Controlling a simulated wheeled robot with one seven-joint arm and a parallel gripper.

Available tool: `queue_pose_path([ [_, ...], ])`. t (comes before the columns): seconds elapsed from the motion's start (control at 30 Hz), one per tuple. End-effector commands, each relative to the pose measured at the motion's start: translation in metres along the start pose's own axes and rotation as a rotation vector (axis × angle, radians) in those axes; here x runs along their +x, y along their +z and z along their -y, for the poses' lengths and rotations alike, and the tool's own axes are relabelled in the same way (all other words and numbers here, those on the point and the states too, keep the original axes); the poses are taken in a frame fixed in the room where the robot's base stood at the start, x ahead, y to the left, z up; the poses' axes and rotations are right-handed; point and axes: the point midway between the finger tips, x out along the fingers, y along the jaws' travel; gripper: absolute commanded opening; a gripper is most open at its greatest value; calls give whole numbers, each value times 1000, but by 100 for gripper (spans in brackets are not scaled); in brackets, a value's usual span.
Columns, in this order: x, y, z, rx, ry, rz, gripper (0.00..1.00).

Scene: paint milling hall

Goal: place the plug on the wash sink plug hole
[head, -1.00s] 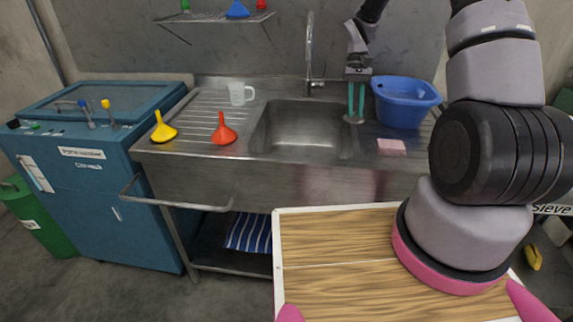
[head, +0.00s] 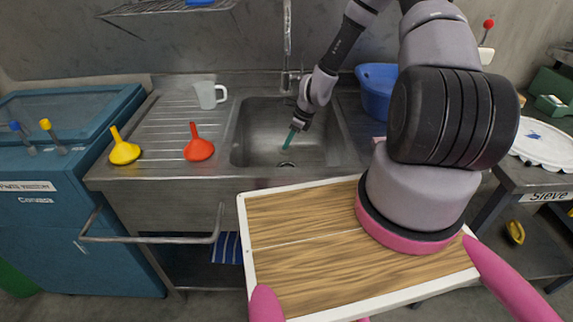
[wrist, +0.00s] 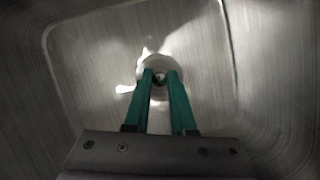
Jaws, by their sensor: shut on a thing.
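My gripper (head: 290,137) reaches down into the steel wash sink (head: 248,140), with its green fingers slanting towards the sink floor. In the wrist view the fingers (wrist: 160,76) are closed in on the plug (wrist: 160,62), a small round grey disc at their tips. I cannot tell whether the plug touches the floor or sits over the hole.
The tap (head: 288,50) stands behind the sink. A blue basin (head: 376,90) stands close on the right. The sink walls surround my gripper.

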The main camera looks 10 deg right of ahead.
Motion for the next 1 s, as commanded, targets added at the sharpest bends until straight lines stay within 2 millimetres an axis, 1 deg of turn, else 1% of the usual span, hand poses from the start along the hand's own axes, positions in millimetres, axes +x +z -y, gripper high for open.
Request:
queue_pose_path([
  [0.03,10,-5,-1,6,3,0,0],
  [0.1,23,-10,-2,4,4,0,0],
  [0.2,37,-16,-1,2,2,0,0],
  [0.37,50,-21,0,0,1,0,0],
  [0.5,70,-29,-1,0,3,0,0],
  [0.6,81,-34,-1,-1,2,0,0],
  [1.0,86,-36,0,-3,1,0,0],
])
